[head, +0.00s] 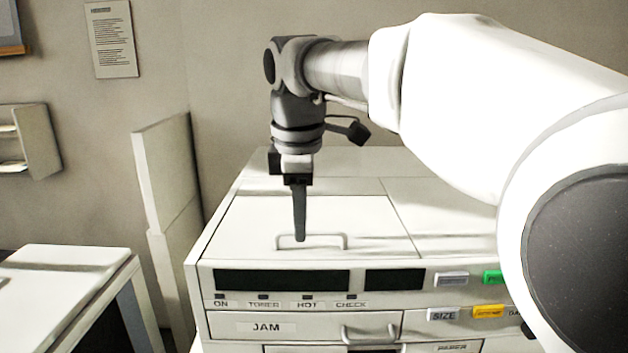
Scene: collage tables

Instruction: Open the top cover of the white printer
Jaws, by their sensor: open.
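The white printer (225,262) stands in the middle of the head view, with dark display windows and buttons along its front. Its top cover (345,212) lies flat and closed, with a thin bar handle (335,237) near the front edge. My gripper (300,238) points straight down over the left part of the handle. Its fingers overlap the handle in the picture; I cannot tell whether they touch it. The fingers line up in this view, so the gap between them is hidden. Nothing is seen held.
My arm comes in from the right and hides the printer's right side. A JAM drawer (300,326) with its own handle is on the front below. A white table (65,260) stands at left, and an upright pale panel (172,190) stands beside the printer.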

